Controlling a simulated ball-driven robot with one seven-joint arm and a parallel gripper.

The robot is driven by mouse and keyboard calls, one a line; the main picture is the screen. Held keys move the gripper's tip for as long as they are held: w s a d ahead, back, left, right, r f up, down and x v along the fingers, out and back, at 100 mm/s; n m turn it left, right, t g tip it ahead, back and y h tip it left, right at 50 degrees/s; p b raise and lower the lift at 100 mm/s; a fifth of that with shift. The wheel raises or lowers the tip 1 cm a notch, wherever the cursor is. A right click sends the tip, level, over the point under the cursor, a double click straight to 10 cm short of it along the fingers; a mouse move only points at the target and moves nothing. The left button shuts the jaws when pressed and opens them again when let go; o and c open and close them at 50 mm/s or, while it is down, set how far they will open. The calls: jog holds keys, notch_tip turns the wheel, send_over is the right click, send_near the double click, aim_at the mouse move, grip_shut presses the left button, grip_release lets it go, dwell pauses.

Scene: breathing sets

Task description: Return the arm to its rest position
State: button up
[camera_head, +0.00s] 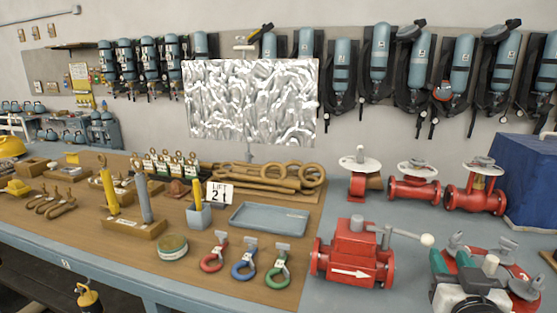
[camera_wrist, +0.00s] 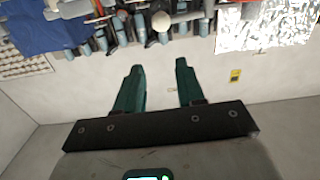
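My gripper (camera_wrist: 159,66) shows in the wrist view as two teal fingers on a dark bar. The fingers stand clearly apart, with nothing between them. The wrist view looks upside down, and the pale wall lies beyond the fingers. In the head view, teal and black parts at the lower right overlap a red object; I cannot tell whether they belong to my arm.
A bench with a brown mat (camera_head: 130,254) holds a blue tray (camera_head: 270,218) and several tools. A red valve (camera_head: 352,250) with a white-knobbed lever stands at the right. A blue box (camera_head: 525,180) is at the far right. Breathing sets hang on the wall.

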jog(key=s+a+f+n+g+y+b, duration=0.1)
jog(key=s+f+g, duration=0.7)
jog(key=s+f, duration=0.8)
jog(key=s+a+f+n+g+y+b, duration=0.1)
jog(key=s+f+g+b, duration=0.5)
jog(key=s+f, duration=1.1)
notch_tip(320, 180, down, 8)
jog(key=shift+s+a+r+g+y, duration=0.2)
jog(key=shift+a+g+y, duration=0.25)
jog(key=shift+g+y, duration=0.7)
